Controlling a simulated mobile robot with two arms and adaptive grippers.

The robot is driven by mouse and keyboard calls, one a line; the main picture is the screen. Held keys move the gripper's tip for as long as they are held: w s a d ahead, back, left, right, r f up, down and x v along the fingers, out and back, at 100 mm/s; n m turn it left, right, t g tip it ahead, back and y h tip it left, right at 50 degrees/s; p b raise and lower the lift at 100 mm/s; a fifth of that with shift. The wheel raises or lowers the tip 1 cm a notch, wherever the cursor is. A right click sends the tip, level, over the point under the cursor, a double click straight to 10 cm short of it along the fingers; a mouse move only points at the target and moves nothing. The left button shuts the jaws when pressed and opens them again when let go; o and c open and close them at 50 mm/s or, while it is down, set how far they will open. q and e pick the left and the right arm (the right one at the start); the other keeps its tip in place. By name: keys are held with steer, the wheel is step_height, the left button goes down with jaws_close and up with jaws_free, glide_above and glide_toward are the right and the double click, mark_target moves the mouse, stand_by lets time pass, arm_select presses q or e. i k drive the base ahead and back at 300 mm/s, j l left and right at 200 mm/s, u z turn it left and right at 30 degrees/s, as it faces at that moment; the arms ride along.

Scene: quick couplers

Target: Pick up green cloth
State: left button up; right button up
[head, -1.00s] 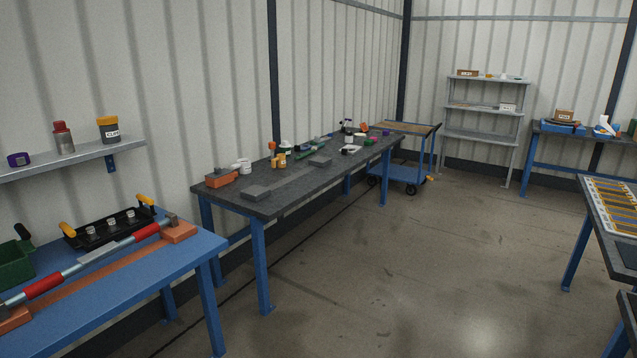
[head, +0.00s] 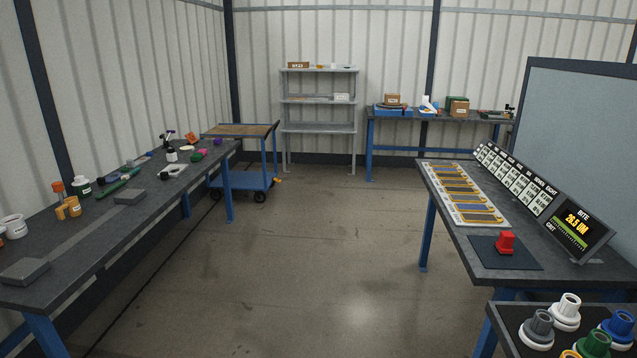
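A small green item (head: 197,157) lies near the far end of the long dark bench at left, close to a pink item (head: 202,152). It may be the green cloth, but it is too small to tell. A long thin green object (head: 112,190) lies nearer on the same bench, and it looks rigid. Neither of my grippers shows in the head view.
The long dark bench (head: 150,235) runs along the left wall. A blue cart (head: 243,180) stands past its far end, beside a grey shelf (head: 320,128). A bench with a display (head: 570,228) and couplers (head: 540,325) are at right. The middle floor is clear.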

mark_target(197, 157)
steer(key=i, duration=1.9)
steer(key=i+j+u, duration=0.1)
steer(key=i+u, duration=0.15)
steer(key=i, duration=0.25)
steer(key=i+u, duration=0.3)
steer(key=i, duration=0.2)
steer(key=i+l+u, duration=0.25)
steer(key=i, duration=0.25)
steer(key=i+l+u, duration=0.15)
steer(key=i+u, duration=0.15)
steer(key=i, duration=0.2)
